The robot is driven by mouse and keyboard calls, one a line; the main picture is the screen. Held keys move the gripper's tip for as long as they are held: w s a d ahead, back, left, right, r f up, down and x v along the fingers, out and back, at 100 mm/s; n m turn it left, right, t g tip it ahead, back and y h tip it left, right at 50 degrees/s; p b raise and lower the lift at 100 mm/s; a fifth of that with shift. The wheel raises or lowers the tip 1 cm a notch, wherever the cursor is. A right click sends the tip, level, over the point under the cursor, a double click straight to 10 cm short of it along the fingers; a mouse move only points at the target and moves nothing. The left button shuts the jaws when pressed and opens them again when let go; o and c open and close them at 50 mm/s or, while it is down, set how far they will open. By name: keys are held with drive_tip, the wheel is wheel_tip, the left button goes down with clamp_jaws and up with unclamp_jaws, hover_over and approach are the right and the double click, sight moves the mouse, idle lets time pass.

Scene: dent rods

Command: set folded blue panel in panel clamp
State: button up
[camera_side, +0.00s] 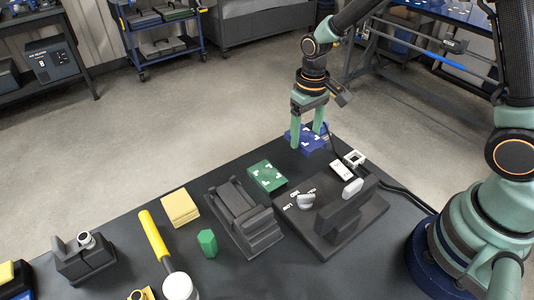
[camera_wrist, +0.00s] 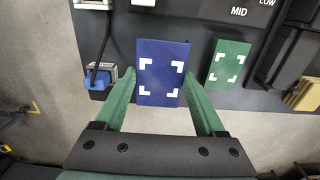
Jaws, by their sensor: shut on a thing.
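The blue panel (camera_side: 308,140) has white corner marks and is at the far edge of the dark table. In the wrist view the blue panel (camera_wrist: 162,70) lies between the two green fingers and looks flat; I cannot make out a fold. My gripper (camera_side: 306,137) points down and is shut on the panel's sides. I cannot tell whether the panel touches the table. Two dark grey fixtures stand nearer: a slotted block (camera_side: 243,219) and a base plate with an upright wall (camera_side: 345,215). I cannot tell for sure which is the panel clamp.
A green panel (camera_side: 267,176) with white marks lies between the blue panel and the slotted block. A small white box (camera_side: 342,170) and a cabled socket block (camera_side: 355,158) sit to the right. Yellow pads (camera_side: 180,207), a green block (camera_side: 207,243) and a yellow-handled mallet (camera_side: 154,236) are nearer left.

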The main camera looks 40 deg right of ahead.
drive_tip(key=shift+a, duration=0.1)
drive_tip(key=a, duration=0.3)
drive_tip(key=a+r, duration=0.1)
drive_tip(key=a, duration=0.5)
drive_tip(key=shift+w+r, duration=0.2)
drive_tip(key=shift+r, duration=0.1)
drive_tip(key=s+a+r, duration=0.2)
drive_tip(key=s+a, duration=0.1)
drive_tip(key=a, duration=1)
drive_tip(key=shift+s+d+f, duration=0.1)
drive_tip(key=shift+f, duration=1)
drive_tip(key=shift+s+f, duration=0.1)
drive_tip(key=shift+f, duration=0.95)
drive_tip(key=shift+f, duration=1.1)
drive_tip(key=o, duration=1.1)
drive_tip(key=shift+r, duration=0.15)
drive_tip(key=shift+r, duration=3.35)
